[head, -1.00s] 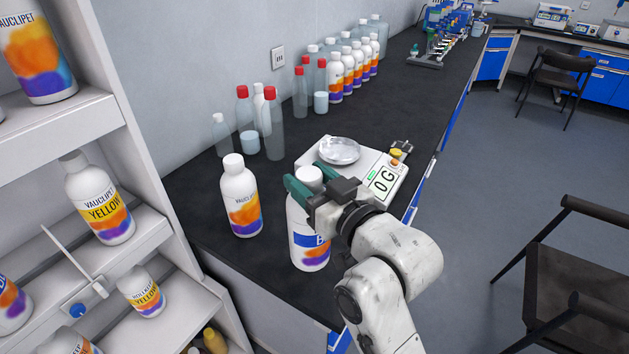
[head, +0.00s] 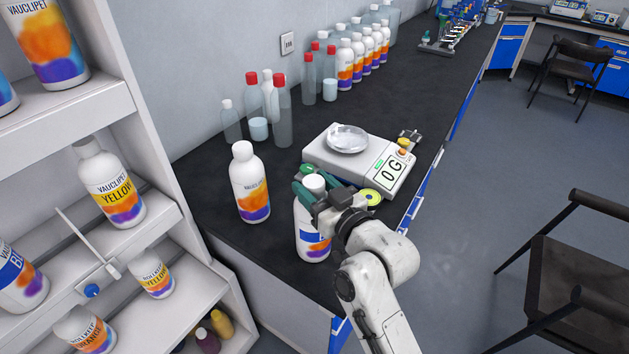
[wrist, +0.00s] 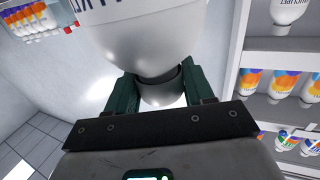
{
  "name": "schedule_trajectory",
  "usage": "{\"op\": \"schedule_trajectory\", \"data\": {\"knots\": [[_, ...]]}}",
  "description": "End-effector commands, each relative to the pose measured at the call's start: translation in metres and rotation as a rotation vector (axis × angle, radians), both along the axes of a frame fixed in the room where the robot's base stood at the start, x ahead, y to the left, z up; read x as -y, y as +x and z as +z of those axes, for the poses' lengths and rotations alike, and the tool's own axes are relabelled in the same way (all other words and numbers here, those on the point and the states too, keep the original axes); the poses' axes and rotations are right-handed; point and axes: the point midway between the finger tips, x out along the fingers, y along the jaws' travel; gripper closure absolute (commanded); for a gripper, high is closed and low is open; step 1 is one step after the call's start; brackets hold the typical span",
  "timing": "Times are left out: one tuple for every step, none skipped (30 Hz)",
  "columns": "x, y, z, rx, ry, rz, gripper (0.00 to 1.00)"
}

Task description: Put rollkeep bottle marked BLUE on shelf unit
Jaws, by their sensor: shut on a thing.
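A white bottle (head: 308,244) with a blue label band, only the start of its lettering showing, is upright at the counter's front edge. My gripper (head: 312,186) is shut on its white cap from above. I cannot tell whether its base touches the counter. In the wrist view the cap (wrist: 160,92) sits between my green fingers, with the white body (wrist: 155,40) beyond. The white shelf unit (head: 160,148) stands at the left and holds several bottles, among them a large yellow one (head: 110,185), small yellow and orange ones, and a blue-banded one (head: 18,280).
Another white bottle (head: 249,184) stands on the black counter (head: 400,110), just left of the held one. A scale (head: 360,160) with a glass dish is right behind. Clear bottles line the wall. A divider (head: 88,245) splits the middle shelf. A black chair (head: 570,270) is at right.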

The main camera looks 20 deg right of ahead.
Motion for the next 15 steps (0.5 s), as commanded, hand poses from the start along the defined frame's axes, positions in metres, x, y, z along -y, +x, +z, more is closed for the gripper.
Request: {"op": "schedule_trajectory", "data": {"knots": [[0.0004, 0.0003, 0.0042, 0.009, 0.000, -0.001, 1.00], [0.0004, 0.0003, 0.0042, 0.009, 0.000, -0.001, 1.00], [0.0004, 0.0003, 0.0036, 0.009, 0.000, -0.001, 1.00], [0.0003, 0.0003, 0.0028, 0.008, 0.000, -0.001, 1.00], [0.0003, 0.0003, 0.0018, 0.008, 0.000, -0.001, 1.00], [0.0003, 0.0003, 0.0006, 0.008, 0.000, -0.001, 1.00], [-0.0001, 0.0000, -0.0032, 0.000, 0.000, 0.000, 0.47], [0.0000, 0.0000, -0.0023, 0.000, 0.000, 0.000, 0.44], [0.0000, 0.0000, -0.0023, 0.000, 0.000, 0.000, 0.40], [0.0000, 0.0000, -0.0023, -0.001, 0.000, 0.000, 0.37], [0.0000, 0.0000, -0.0023, -0.001, -0.001, 0.000, 0.34], [0.0000, 0.0000, -0.0023, -0.001, 0.000, 0.000, 0.31], [0.0000, 0.0000, -0.0023, -0.001, -0.001, 0.000, 0.28], [0.0000, 0.0000, -0.0022, -0.001, 0.000, 0.000, 0.25], [0.0000, 0.0000, -0.0022, -0.001, -0.001, 0.000, 0.22]]}}
